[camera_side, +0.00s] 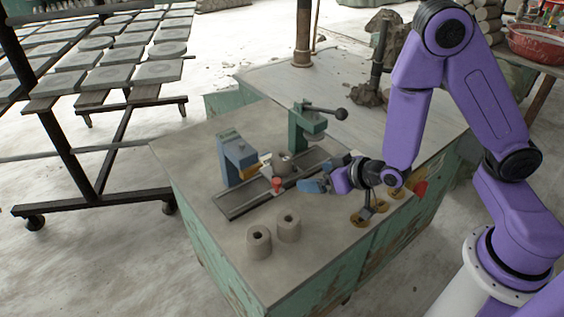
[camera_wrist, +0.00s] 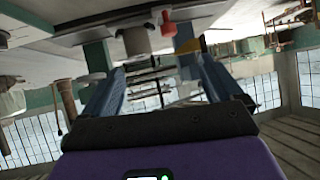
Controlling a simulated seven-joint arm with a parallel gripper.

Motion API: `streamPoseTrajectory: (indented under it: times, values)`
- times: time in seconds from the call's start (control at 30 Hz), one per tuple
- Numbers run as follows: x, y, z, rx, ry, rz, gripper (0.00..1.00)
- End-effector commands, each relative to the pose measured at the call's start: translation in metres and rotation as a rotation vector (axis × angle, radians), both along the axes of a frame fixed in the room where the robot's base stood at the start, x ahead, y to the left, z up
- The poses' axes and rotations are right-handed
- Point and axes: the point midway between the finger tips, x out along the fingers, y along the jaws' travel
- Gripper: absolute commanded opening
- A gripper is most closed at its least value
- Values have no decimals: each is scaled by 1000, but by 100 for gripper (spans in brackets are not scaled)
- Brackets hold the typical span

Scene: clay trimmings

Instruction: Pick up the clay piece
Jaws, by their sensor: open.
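A grey clay-coloured round piece (camera_side: 284,165) sits on the dark rail of the bench fixture, between a blue block and a green clamp. Two grey-brown clay cylinders with holes in their tops, one at the left (camera_side: 259,243) and one at the right (camera_side: 288,228), stand upright near the bench's front corner. I cannot tell which is the task's clay piece. My gripper (camera_side: 314,184) is open, tilted sideways, just right of the fixture and apart from the cylinders. In the upside-down wrist view, a grey cylindrical piece (camera_wrist: 135,41) shows beyond my open fingers, with nothing held.
The dark rail (camera_side: 240,197) carries a blue block (camera_side: 238,160) and a small red knob (camera_side: 276,184). A green clamp (camera_side: 304,128) with a black lever rises behind. The bench's left front is clear.

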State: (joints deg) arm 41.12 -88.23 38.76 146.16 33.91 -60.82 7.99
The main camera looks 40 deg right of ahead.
Motion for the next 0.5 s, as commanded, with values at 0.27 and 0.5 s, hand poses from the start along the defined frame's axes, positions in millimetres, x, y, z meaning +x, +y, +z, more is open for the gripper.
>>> streamPoseTrajectory:
  times: [0.27, 0.5]
  values:
    - [18, -33, 2, -46, -178, -101, 93]
    - [27, -35, 1, -50, -196, -108, 93]
